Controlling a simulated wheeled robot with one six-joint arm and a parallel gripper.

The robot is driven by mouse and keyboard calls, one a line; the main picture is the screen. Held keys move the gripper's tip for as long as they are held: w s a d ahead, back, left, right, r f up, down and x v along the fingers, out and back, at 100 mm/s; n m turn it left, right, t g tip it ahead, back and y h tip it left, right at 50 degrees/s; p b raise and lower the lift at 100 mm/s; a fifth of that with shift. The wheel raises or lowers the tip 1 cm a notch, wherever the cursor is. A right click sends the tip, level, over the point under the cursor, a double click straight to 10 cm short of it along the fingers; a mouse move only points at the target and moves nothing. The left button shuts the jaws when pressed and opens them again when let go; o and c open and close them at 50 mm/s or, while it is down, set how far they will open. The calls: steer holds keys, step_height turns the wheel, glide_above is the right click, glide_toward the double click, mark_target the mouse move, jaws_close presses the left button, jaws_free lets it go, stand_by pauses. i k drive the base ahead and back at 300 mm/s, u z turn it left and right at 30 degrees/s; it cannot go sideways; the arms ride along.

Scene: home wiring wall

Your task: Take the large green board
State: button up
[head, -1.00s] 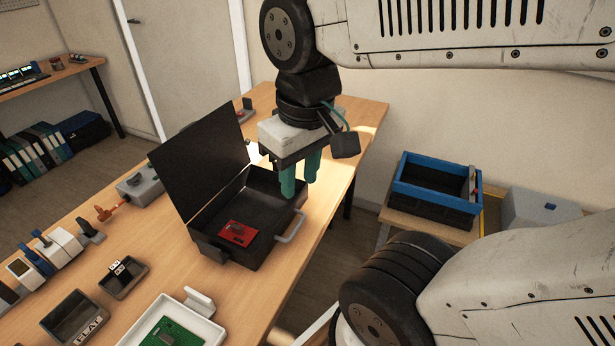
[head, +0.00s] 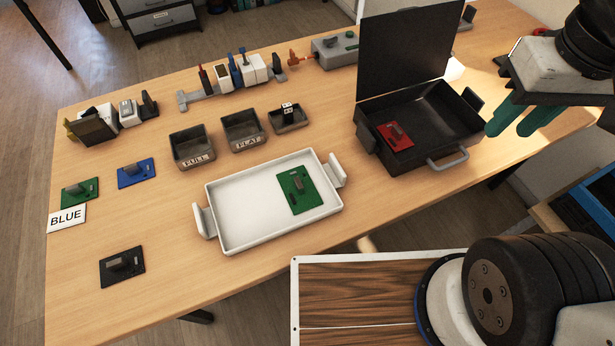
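A large green board (head: 300,191) with a grey part on it lies in the right part of a white tray (head: 245,226) on the table. A smaller green board (head: 80,193) lies at the left of the table, behind a card reading BLUE. My gripper (head: 521,122), with green fingers, is at the upper right, beside the open black case and well right of the tray. Its fingers are apart and nothing shows between them.
The open black case (head: 447,105) holds a red board (head: 394,137). A blue board (head: 136,172) and a black board (head: 122,266) lie at left. Bins marked FULL (head: 194,165) and FLAT (head: 248,145) stand behind the tray. Bare table surrounds the tray's front.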

mark_target(300, 191)
steer(key=k, duration=0.5)
steer(key=z, duration=2)
steer(key=k, duration=0.85)
steer(key=u, duration=1.65)
steer(key=i, duration=0.5)
steer(key=z, duration=0.05)
